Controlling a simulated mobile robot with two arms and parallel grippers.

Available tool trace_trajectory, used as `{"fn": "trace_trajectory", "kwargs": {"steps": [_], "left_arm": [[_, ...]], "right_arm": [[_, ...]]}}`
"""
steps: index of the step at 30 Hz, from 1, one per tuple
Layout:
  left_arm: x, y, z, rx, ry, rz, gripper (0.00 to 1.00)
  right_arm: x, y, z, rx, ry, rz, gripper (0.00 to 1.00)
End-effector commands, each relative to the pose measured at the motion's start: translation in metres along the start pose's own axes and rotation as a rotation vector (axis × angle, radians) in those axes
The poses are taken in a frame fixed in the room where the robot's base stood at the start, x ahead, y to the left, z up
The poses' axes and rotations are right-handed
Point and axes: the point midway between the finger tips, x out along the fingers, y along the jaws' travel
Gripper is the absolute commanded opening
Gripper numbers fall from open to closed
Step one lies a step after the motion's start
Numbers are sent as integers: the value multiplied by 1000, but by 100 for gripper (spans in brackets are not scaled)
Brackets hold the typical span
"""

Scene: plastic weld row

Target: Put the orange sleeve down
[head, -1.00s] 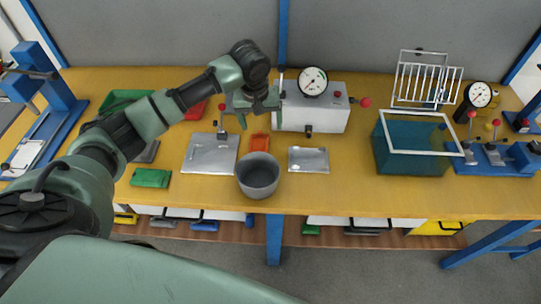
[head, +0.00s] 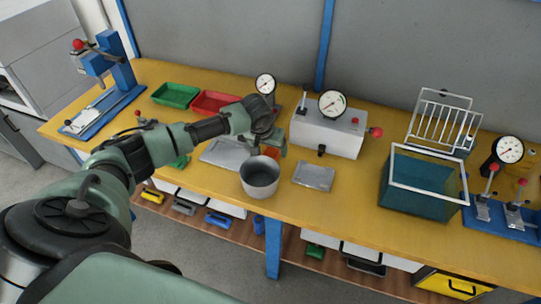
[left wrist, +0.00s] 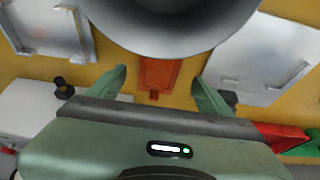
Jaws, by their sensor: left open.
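The orange sleeve (head: 271,152) lies on the yellow bench, just behind a grey pot (head: 260,179). In the left wrist view the orange sleeve (left wrist: 158,72) shows flat between the two fingers, partly hidden by the pot's rim (left wrist: 165,45). My left gripper (head: 265,147) is over the sleeve in the head view, its fingers apart. It also shows in the left wrist view (left wrist: 160,80), with a gap on both sides of the sleeve. I cannot tell the fingers' exact height above the bench. My right gripper is not in view.
Metal plates lie left (head: 225,153) and right (head: 314,176) of the pot. A white gauge box (head: 325,134) stands behind. A teal tank (head: 420,196) with a white frame stands right. Green (head: 175,95) and red (head: 216,103) trays sit at the back left. Bare bench lies front right.

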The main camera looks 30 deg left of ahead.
Motion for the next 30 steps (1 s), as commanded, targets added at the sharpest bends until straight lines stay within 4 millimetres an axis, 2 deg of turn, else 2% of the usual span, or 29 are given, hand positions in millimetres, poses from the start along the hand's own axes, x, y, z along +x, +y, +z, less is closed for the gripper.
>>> {"fn": "trace_trajectory", "kwargs": {"steps": [3, 7, 23, 30], "left_arm": [[16, 1, 0, 0, -2, 0, 80], [25, 1, 0, 0, -1, 1, 80], [27, 1, 1, -1, -1, 1, 80], [28, 1, 1, 0, -1, 0, 13]], "right_arm": [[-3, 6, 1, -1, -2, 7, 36], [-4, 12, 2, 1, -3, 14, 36], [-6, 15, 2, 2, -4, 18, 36], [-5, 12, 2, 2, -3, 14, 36]]}}
